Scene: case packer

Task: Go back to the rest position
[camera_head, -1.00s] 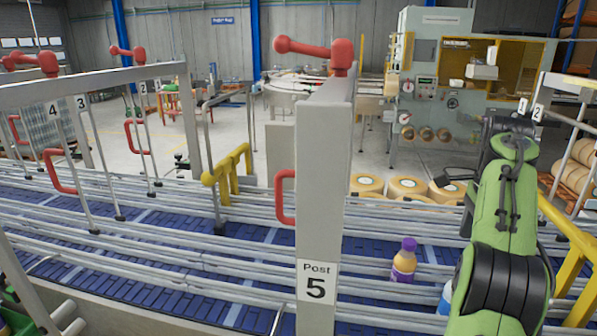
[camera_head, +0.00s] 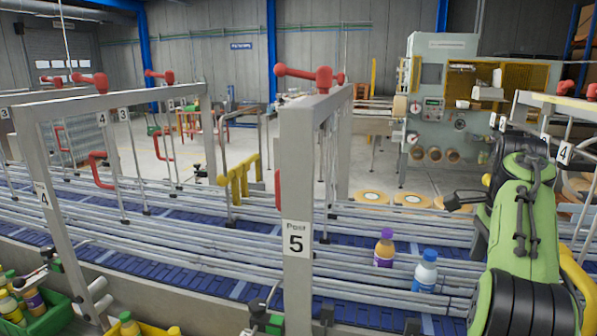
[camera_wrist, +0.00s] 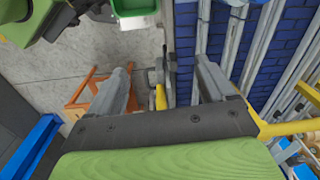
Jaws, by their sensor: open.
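My gripper (camera_wrist: 168,88) is open in the wrist view, its two grey fingers apart with nothing held between them. It hangs above the floor and the edge of the blue conveyor (camera_wrist: 190,60). In the head view my green arm stands at the right side, and the gripper itself cannot be made out there. A purple-capped bottle (camera_head: 384,248) and a blue-capped white bottle (camera_head: 426,272) stand on the conveyor left of my arm.
The Post 5 frame (camera_head: 297,220) with red handles rises in the middle of the head view. Long guide rails (camera_head: 130,228) run along the conveyor. A green crate (camera_head: 45,312) and a yellow crate (camera_head: 150,330) of bottles stand at lower left. An orange stand (camera_wrist: 85,92) is on the floor.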

